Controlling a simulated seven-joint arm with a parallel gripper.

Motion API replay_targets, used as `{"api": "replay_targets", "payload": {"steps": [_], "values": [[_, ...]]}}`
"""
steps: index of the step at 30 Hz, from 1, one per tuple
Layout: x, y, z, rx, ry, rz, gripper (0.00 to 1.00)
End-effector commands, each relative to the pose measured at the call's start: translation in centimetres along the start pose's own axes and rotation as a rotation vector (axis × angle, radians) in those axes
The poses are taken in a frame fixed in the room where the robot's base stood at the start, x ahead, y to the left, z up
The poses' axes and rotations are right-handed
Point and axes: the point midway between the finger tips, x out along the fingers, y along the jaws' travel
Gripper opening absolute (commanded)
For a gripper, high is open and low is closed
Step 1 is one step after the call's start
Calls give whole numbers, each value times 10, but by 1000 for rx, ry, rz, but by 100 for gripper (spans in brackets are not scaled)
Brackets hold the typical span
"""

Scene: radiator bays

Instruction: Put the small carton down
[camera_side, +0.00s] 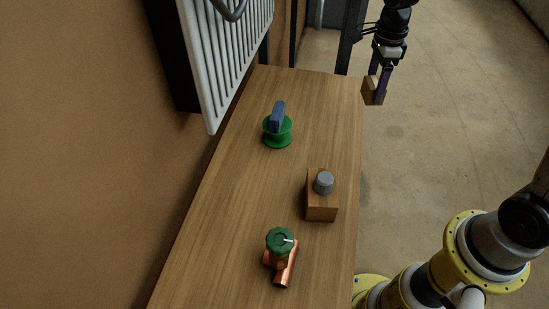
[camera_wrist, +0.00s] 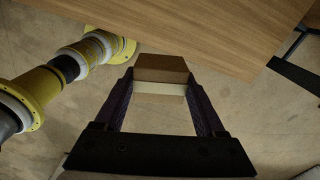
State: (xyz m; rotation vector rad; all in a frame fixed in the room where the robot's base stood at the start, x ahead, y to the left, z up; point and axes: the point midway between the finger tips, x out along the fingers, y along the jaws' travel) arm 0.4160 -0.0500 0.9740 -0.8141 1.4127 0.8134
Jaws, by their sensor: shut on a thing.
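My gripper (camera_side: 378,78) is shut on the small carton (camera_side: 373,92), a brown box. In the side view it is held at the far right edge of the wooden bench, and its height over the bench is hard to tell. In the wrist view the carton (camera_wrist: 160,70) sits between the two dark fingers of my gripper (camera_wrist: 160,92), with a pale band across its near face. Bare floor shows around it there, with the bench edge just beyond.
A white radiator (camera_side: 225,60) hangs at left. The bench's far right is clear.

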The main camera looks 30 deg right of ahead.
Motion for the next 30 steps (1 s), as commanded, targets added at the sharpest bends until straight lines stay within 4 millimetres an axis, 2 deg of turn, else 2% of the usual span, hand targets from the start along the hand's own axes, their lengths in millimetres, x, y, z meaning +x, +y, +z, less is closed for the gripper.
{"api": "replay_targets", "payload": {"steps": [6,11,17,21,27,30], "values": [[3,6,2,-163,1,4,14],[5,32,34,-406,3,9,14],[4,81,84,-722,4,11,14],[4,128,119,-956,4,12,14],[1,191,154,-1186,4,9,14],[0,213,164,-1249,3,6,14]]}}
